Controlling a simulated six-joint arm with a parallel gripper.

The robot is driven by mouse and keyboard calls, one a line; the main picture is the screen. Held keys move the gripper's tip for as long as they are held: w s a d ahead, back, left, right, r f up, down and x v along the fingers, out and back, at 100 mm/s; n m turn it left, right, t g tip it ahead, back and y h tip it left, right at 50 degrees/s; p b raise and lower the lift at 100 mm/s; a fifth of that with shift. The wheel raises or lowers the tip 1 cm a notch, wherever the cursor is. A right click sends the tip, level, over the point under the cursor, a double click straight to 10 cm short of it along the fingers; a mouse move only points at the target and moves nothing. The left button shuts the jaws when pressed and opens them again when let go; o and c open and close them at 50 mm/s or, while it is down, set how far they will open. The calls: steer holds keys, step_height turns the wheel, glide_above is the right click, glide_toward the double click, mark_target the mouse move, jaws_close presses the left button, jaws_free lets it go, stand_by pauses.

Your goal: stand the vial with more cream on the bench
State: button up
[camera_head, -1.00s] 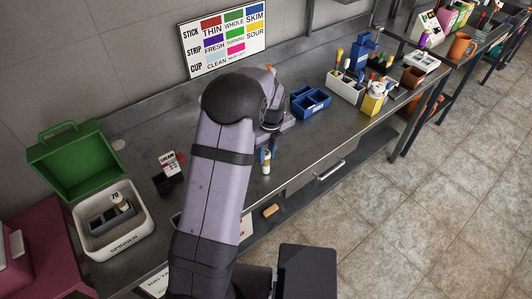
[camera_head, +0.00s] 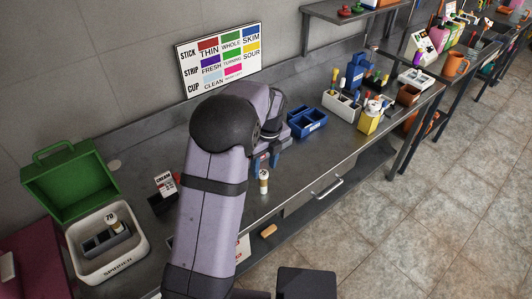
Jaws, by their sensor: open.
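A small vial (camera_head: 263,182) with a white body and a brown-gold band stands upright on the grey bench (camera_head: 300,172), near its front edge. My gripper (camera_head: 265,162), with dark blue fingers, is open just above and behind this vial and appears clear of it. A second vial (camera_head: 113,225) sits in the grey rack inside the white spinner (camera_head: 140,247) at the left, beside a "70" tag. The cream level in either vial is too small to tell.
A green lid (camera_head: 66,184) stands open behind the spinner. A dark holder with a CREAM card (camera_head: 165,184) stands between spinner and arm. A blue divided tray (camera_head: 307,122) and a white caddy (camera_head: 341,104) stand to the right. Bare bench lies right of the vial.

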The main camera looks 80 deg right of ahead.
step_height(320, 180, up, 8)
steer(key=b, duration=0.1)
steer(key=shift+s+a+f, duration=0.15)
steer(key=shift+s+a, duration=0.2)
steer(key=w+a+f+n, duration=0.1)
steer(key=w+a+n, duration=0.5)
steer(key=w, duration=0.3)
steer(key=w+a+f+n+y, duration=0.1)
steer(key=w+a+n, duration=0.4)
steer(key=w+n, duration=0.3)
steer(key=w+a+f+n, duration=0.1)
steer(key=w+a+n, duration=0.45)
steer(key=w, duration=0.45)
steer(key=w+a+f+n, duration=0.1)
steer(key=w+a+n, duration=0.2)
steer(key=a+n, duration=0.5)
steer(key=w+a+f+n, duration=0.15)
steer(key=a+n, duration=0.35)
steer(key=a, duration=0.6)
steer(key=s+a+f+n, duration=0.1)
steer(key=s+a+n, duration=0.1)
steer(key=a+n, duration=0.4)
steer(key=s+a+f+n+g, duration=0.1)
steer(key=s+a+n, duration=0.1)
steer(key=a+n, duration=0.4)
steer(key=shift+s+f+n, duration=0.25)
steer(key=shift+f+n, duration=0.1)
steer(key=shift+a, duration=0.1)
